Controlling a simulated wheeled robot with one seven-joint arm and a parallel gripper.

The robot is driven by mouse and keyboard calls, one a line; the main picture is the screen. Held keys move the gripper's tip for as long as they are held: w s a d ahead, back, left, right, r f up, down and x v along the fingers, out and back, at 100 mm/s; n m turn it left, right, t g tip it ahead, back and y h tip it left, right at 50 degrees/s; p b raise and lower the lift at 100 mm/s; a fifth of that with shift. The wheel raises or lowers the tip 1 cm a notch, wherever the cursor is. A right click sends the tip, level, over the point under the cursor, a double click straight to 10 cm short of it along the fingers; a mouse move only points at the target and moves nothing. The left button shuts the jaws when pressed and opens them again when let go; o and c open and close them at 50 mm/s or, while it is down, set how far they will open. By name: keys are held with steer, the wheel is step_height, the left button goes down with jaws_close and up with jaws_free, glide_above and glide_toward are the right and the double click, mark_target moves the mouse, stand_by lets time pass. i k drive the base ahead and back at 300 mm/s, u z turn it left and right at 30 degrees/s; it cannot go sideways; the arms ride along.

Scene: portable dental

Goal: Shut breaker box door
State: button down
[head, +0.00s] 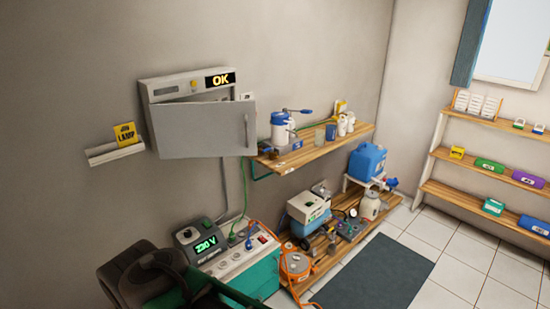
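The breaker box (187,84) is a grey metal cabinet on the back wall, with a lit "OK" sign at its upper right. Its grey door (204,130) hangs open, swung out from the left side and covering most of the box's inside. A dark slot shows between the door's top edge and the box. A handle sits near the door's right edge.
A small wall shelf with a yellow "LAMP" card (126,134) is left of the box. A wooden shelf (315,149) with bottles and a pump is close to the door's right. Below stand a "230 V" unit (202,244) and a green case (253,276).

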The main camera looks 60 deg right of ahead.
mark_target(227, 128)
steer(key=u, duration=0.05)
steer(key=k, duration=0.55)
steer(key=z, duration=1.1)
steer(key=i, duration=1.6)
steer(key=u, duration=0.55)
